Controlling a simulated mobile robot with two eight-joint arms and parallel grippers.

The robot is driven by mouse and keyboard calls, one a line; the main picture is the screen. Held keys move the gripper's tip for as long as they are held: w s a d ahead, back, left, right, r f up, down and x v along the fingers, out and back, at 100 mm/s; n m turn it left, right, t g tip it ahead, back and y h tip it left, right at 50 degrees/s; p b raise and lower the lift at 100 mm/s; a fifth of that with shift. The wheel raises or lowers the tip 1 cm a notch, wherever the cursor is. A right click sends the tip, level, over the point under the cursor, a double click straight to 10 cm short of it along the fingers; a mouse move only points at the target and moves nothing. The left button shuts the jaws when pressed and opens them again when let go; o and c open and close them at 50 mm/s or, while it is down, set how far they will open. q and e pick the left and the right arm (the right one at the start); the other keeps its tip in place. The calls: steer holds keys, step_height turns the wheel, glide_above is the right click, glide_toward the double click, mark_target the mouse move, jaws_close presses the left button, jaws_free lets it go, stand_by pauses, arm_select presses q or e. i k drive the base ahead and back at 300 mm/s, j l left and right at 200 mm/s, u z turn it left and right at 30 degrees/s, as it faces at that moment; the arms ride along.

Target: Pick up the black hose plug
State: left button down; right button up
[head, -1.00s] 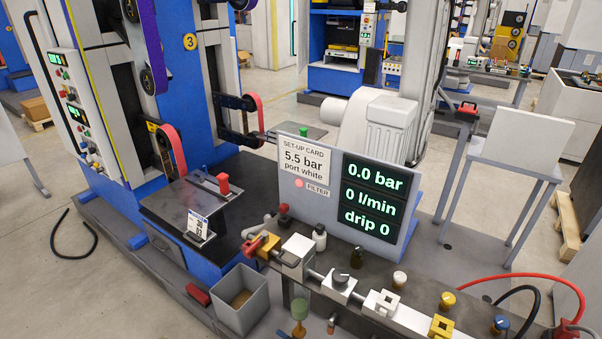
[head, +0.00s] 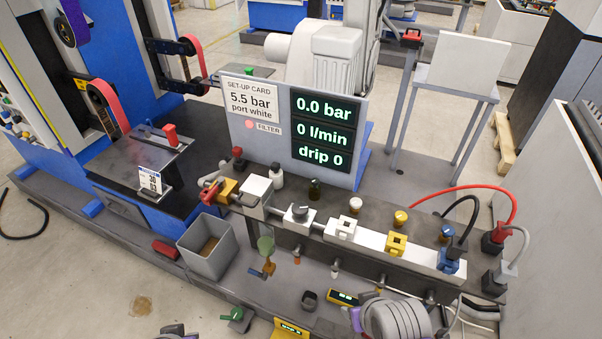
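The black hose plug (head: 460,245) sits at the blue port block (head: 449,265), at the right end of the white manifold. Its black hose arcs up and over behind the block. I cannot tell how deep it is seated. Parts of my two arms, grey and dark with purple, show at the bottom edge, one left of centre and one right of centre. No gripper fingertips are visible, and neither arm touches the plug.
A red plug (head: 494,236) and a grey plug (head: 507,266) with their hoses stand close right of the black one. White (head: 343,228) and yellow (head: 397,243) port blocks lie to its left. The display panel (head: 240,139) reads 0.0 bar. A grey bin (head: 205,262) stands at the front left.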

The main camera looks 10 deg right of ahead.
mark_target(454, 250)
steer(key=z, duration=1.8)
